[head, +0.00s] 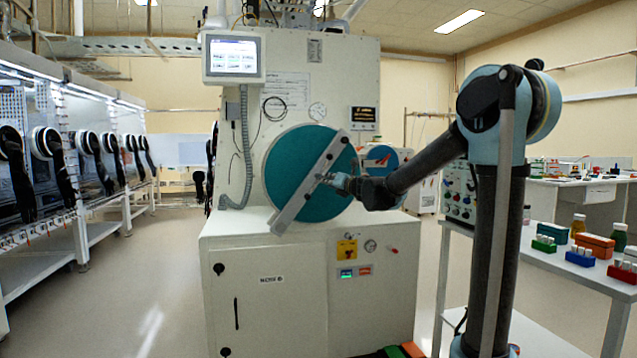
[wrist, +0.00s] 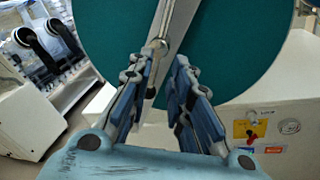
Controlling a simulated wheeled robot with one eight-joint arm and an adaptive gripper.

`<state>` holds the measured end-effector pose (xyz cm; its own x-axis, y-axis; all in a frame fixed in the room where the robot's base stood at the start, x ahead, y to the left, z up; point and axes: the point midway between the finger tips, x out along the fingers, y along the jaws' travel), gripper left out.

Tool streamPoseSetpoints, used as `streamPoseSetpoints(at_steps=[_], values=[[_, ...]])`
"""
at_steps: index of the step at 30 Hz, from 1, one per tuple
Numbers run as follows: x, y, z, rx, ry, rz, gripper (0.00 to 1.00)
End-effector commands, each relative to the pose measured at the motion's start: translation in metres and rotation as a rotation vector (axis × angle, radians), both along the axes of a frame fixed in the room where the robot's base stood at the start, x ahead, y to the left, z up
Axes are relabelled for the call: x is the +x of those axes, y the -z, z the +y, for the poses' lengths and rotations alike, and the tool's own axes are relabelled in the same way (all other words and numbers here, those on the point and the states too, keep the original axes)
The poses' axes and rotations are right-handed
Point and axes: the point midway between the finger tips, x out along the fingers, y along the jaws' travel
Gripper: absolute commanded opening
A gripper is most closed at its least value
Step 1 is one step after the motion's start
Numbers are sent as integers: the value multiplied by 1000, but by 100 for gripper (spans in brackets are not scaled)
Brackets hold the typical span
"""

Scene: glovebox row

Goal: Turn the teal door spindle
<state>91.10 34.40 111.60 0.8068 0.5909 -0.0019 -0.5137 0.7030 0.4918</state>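The round teal door (head: 292,160) is on the front of the white cabinet, with a flat grey bar (head: 301,196) lying slantwise across it. In the wrist view the teal door (wrist: 232,45) fills the top, and the bar (wrist: 178,18) runs down between and behind my fingers.
A screen (head: 234,56) hangs at the cabinet's upper left. A yellow switch plate (head: 347,249) and gauge are below the door. A side table (head: 570,262) with bottles and coloured racks stands right of my arm. Gloveboxes (head: 75,140) line the left; the floor between is clear.

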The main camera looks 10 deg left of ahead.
Motion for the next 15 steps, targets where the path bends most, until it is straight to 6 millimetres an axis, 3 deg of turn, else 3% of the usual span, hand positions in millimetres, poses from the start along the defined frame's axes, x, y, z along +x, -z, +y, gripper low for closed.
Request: streamPoseSetpoints(at_steps=[15], values=[[60,0,45,-1,-1,0,19]])
